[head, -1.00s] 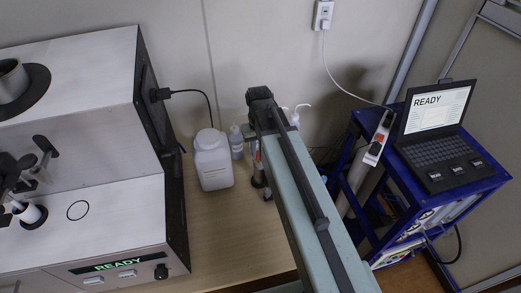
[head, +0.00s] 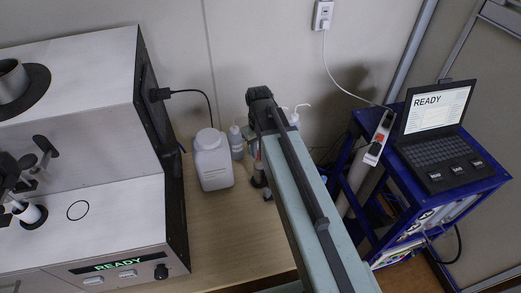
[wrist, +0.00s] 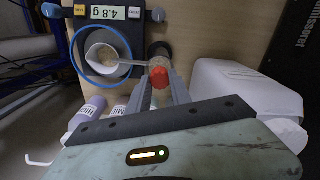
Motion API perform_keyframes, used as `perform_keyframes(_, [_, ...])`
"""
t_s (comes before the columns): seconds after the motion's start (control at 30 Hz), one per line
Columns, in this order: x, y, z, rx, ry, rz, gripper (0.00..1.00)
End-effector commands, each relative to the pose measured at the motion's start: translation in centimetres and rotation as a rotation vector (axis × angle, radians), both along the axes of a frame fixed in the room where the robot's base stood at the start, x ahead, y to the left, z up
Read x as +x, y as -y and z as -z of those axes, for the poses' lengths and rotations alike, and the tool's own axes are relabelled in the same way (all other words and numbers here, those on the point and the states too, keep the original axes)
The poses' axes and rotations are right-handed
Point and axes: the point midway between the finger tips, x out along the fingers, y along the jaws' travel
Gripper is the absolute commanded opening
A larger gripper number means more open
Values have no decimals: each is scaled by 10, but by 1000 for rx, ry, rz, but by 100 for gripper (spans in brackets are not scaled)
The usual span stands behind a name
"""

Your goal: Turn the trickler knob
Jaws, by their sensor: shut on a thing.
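In the wrist view the red trickler knob (wrist: 159,77) sits between the two fingers of my gripper (wrist: 161,92), which are shut on it. The trickler's pale spout (wrist: 128,62) points left over a white cup (wrist: 97,66) holding a little tan grainy matter. The cup stands inside a blue ring on a dark balance (wrist: 66,68), whose display (wrist: 108,13) reads 4.8 g. In the head view my arm hides most of the trickler and the balance.
A white jug (head: 213,160) and small bottles (head: 236,141) stand close by on the wooden bench (head: 225,235). The analyser (head: 75,215) at the left shows READY. A laptop (head: 436,150) on a blue cart (head: 345,165) stands at the right. The front bench strip is clear.

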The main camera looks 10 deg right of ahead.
Motion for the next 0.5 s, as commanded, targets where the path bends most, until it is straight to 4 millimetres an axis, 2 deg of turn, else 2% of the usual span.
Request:
perform_keyframes(0.03, [0,0,0,0,0,0,0])
perform_keyframes(0.07, [0,0,0,0,0,0,28])
perform_keyframes(0.13, [0,0,0,0,0,1,47])
perform_keyframes(0.5, [0,0,-3,0,0,1,47])
